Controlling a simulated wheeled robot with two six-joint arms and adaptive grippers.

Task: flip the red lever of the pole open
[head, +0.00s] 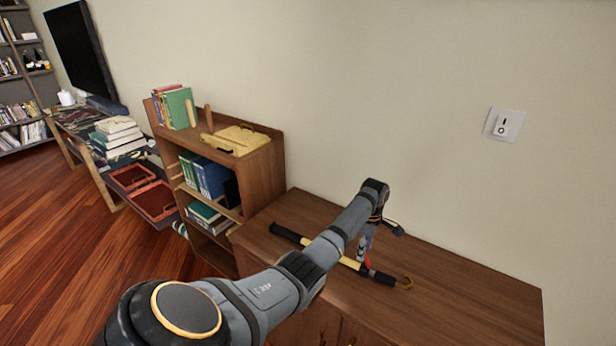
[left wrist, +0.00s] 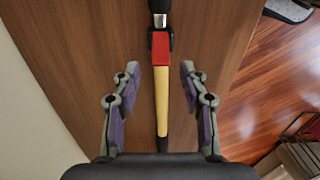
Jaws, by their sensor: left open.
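The pole (head: 350,263) lies on the wooden cabinet top, with a black grip at its left end and a hook at its right end. In the left wrist view the pole's yellow shaft (left wrist: 162,100) runs up the middle. The red lever (left wrist: 160,48) lies along the pole beyond my fingertips; its red also shows in the head view (head: 367,262). My left gripper (left wrist: 159,72) is open, its fingers on either side of the pole with a gap to each. In the head view the left gripper (head: 364,246) is above the pole, partly hidden by my wrist. My right gripper is not in view.
The cabinet top (head: 470,305) is bare around the pole. A wooden shelf (head: 262,165) with books and a yellow case (head: 236,139) stands to the left. The wall with a switch plate (head: 503,124) rises behind. Open floor (left wrist: 250,110) shows right of the cabinet in the wrist view.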

